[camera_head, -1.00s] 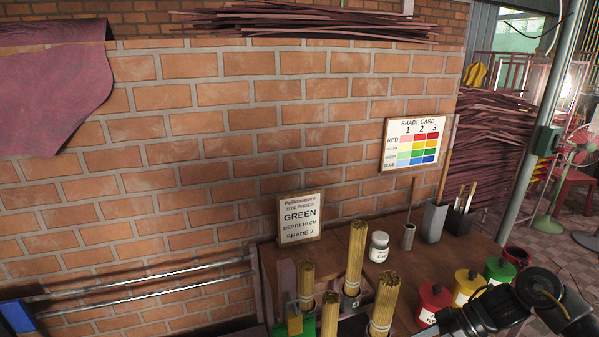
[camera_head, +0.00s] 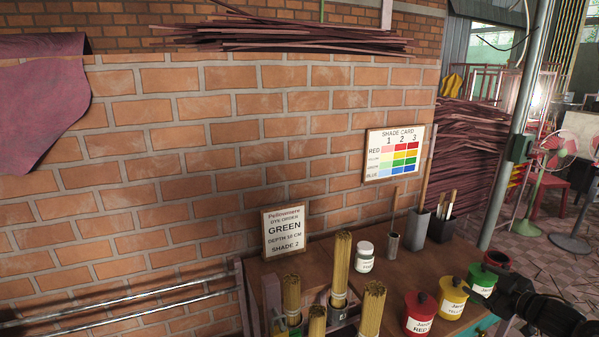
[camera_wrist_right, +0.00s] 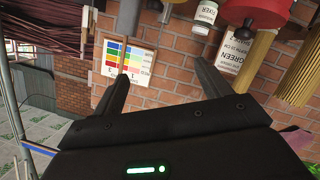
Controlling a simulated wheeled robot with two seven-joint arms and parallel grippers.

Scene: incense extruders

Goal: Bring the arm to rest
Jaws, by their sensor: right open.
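My right gripper (camera_head: 512,296) is a dark shape at the lower right of the head view, in front of the dye jars' right end. In the right wrist view, its two fingers stand wide apart with nothing between them (camera_wrist_right: 165,88). That view is upside down, and the shade card (camera_wrist_right: 125,62) on the brick wall shows beyond the fingers. My left gripper is not in view.
The wooden table (camera_head: 395,280) holds a red jar (camera_head: 419,314), a yellow jar (camera_head: 452,300), a green jar (camera_head: 483,282), a white-labelled bottle (camera_head: 365,258) and several incense bundles (camera_head: 341,265). A metal pole (camera_head: 513,150) rises at right.

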